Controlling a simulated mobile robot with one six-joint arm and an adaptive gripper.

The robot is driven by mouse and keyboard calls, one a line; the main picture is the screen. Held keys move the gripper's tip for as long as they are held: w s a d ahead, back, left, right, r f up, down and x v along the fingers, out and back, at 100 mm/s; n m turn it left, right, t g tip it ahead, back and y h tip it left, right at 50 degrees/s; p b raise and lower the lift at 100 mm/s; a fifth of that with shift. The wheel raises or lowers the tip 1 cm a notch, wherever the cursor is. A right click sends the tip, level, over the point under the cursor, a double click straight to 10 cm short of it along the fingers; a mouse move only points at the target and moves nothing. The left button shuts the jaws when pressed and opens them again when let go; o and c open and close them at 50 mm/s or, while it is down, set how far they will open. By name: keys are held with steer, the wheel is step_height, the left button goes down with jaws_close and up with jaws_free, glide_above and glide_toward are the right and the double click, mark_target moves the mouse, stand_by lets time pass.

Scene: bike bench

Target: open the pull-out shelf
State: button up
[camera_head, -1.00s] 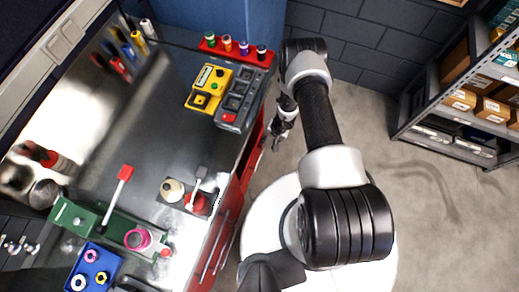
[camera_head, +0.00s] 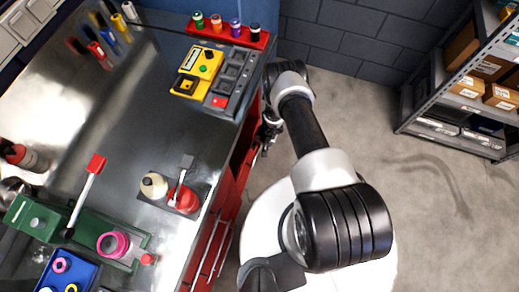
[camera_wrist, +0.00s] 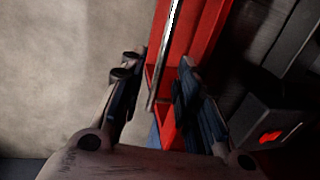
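The bench's red front (camera_head: 213,230) has long silver handles and runs down the right side of the worktop. I cannot tell for sure which red part is the pull-out shelf. In the wrist view, a red part (camera_wrist: 200,35) with a long silver bar handle (camera_wrist: 165,55) lies just ahead. My gripper (camera_wrist: 158,66) is open and empty, its two dark fingers apart on either side of the bar's near end. I cannot tell whether they touch it. In the head view my gripper (camera_head: 268,132) is beside the red front, below the worktop's far right corner, partly hidden.
The worktop (camera_head: 125,150) carries a yellow box (camera_head: 197,75), a red rack of small bottles (camera_head: 228,32), a green vise-like tool (camera_head: 45,220) and a blue tray (camera_head: 70,275). Grey shelving (camera_head: 460,90) stands at right. The floor (camera_head: 380,140) between is clear.

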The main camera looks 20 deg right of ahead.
steer(key=shift+w+a+f+b, duration=0.1)
steer(key=shift+f+b, duration=0.2)
steer(key=shift+f, duration=0.35)
jaws_close()
stand_by(0.4)
